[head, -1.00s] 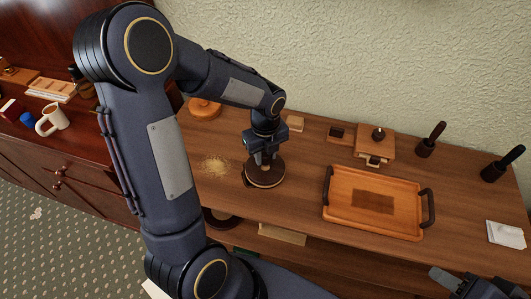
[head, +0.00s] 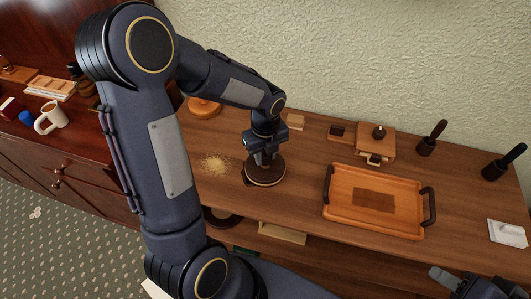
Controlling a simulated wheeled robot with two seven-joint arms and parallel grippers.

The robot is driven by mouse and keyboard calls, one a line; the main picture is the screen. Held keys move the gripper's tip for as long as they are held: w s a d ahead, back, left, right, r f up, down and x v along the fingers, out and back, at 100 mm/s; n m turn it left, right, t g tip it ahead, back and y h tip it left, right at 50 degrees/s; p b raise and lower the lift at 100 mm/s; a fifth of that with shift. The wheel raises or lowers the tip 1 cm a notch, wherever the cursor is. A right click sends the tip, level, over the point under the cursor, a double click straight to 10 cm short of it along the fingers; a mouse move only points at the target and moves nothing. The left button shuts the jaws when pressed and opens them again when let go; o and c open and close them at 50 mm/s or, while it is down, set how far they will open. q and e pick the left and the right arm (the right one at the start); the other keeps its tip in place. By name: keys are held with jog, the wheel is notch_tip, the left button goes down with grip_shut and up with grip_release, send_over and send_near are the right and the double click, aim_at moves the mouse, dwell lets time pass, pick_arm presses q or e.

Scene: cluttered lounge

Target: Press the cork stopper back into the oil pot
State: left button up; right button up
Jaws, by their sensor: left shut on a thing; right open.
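A round dark brown pot (head: 264,178) with a pale rim line stands on the wooden table, left of the tray; I take it for the oil pot. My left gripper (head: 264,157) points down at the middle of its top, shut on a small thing. The cork stopper is hidden by the jaws, so I cannot see how deep it sits. My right gripper (head: 462,284) is open and empty at the lower right, in front of the table edge.
A wooden tray (head: 340,208) with dark handles lies right of the pot. Crumbs (head: 215,164) lie left of it. Behind are a round wooden piece (head: 204,106), small blocks, a wooden box (head: 374,143) and two dark-handled tools (head: 432,138). A white card (head: 507,233) lies far right.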

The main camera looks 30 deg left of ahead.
aim_at(265, 154)
pick_arm(q)
jog(key=shift+f+b, duration=0.5)
jog(key=shift+f, duration=0.2)
jog(key=o, duration=1.1)
jog(key=shift+r, duration=0.15)
notch_tip(265, 154, up, 8)
jog(key=shift+f, duration=0.2)
